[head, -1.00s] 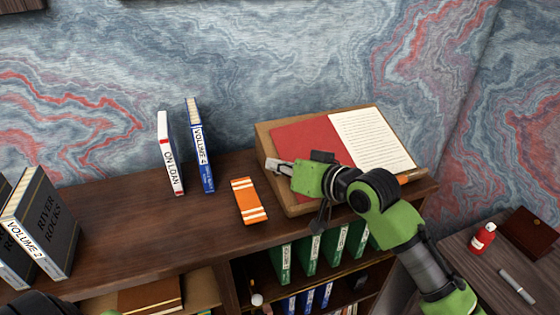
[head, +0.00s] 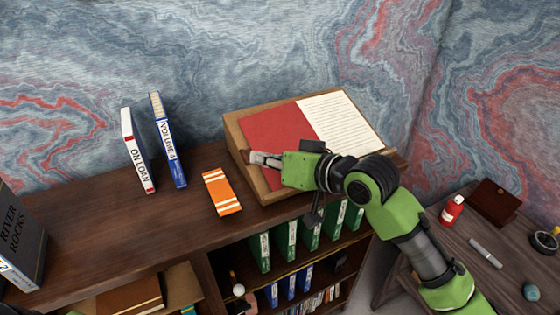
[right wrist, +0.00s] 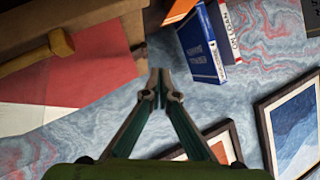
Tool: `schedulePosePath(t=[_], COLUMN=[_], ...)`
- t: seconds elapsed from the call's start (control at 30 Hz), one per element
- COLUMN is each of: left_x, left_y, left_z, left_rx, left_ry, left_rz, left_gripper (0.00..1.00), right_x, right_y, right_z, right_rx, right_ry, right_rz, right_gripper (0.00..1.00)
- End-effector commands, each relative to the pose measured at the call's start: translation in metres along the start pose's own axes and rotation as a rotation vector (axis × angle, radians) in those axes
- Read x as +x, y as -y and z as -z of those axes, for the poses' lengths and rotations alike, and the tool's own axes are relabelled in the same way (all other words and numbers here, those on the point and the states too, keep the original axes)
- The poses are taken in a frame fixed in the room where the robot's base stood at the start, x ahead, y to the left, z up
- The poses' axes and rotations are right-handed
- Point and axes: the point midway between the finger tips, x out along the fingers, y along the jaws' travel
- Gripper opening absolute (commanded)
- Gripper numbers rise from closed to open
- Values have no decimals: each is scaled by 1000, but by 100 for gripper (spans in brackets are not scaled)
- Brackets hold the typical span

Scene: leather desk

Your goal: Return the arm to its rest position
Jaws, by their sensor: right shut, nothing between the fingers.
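My right arm (head: 390,205) comes in from the lower right in the head view. Its gripper (head: 254,158) is over the left part of the wooden book stand (head: 237,125), in front of the red page of the open book (head: 270,130). In the right wrist view the fingers (right wrist: 158,76) come together at the tips with nothing between them. Whether the gripper touches the stand cannot be told. My left gripper is not in view.
On the shelf top (head: 110,230) stand a white book marked ON LOAN (head: 138,155) and a blue VOLUME 4 book (head: 168,145). An orange book (head: 221,191) lies flat. A side desk (head: 460,235) holds a red bottle (head: 452,210). Framed pictures (right wrist: 295,120) hang on the wall.

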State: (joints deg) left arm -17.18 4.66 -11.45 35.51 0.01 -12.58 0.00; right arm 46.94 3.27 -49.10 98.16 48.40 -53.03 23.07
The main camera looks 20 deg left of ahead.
Motion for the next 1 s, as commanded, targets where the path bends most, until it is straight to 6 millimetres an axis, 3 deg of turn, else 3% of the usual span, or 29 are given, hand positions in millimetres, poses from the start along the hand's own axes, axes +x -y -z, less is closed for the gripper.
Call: schedulePosePath(t=[0.1, 0.3, 0.63, 0.77, 1.0], left_x=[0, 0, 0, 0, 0], left_y=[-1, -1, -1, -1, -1], left_z=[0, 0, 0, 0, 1], left_rx=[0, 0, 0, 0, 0], left_ry=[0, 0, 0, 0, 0], left_rz=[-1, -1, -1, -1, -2], left_gripper=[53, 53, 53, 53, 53], right_x=[-25, -56, -69, -73, -98], right_y=[-1, 0, -2, -15, -62], right_z=[-1, 0, -5, -25, -94], right_rx=[0, 1, 4, 17, 62], right_ry=[-1, 0, 1, 3, 27], right_rz=[-1, 0, -4, -36, -180], right_gripper=[0, 0, 0, 0, 0])
